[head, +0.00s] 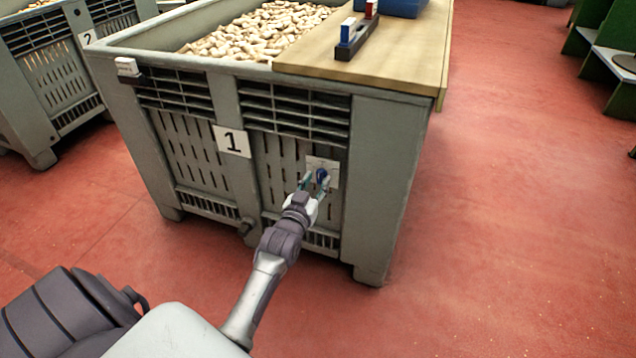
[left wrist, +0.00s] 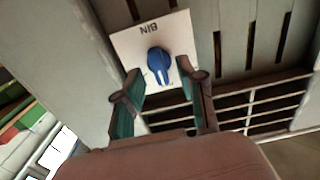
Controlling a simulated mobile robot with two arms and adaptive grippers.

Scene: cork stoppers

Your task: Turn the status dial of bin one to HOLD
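Bin one is a large grey plastic crate (head: 390,150) full of corks, with a white number card (head: 231,141) on its front. The status dial is a blue knob (head: 321,175) on a white plate (head: 333,166), low on the right of that front. In the left wrist view the blue knob (left wrist: 159,65) has a pale pointer line, and the plate (left wrist: 125,45) reads BIN upside down. The other markings cannot be read. My left gripper (head: 314,184) is at the dial; its open fingers (left wrist: 164,84) stand apart on either side, with no clear contact. My right gripper is out of view.
A wooden board (head: 405,55) covers part of the bin's top and holds a dark rack (head: 356,38) and a blue tray (head: 400,8). Bin two (head: 42,85) stands at the left. Red floor (head: 510,200) is clear at the right.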

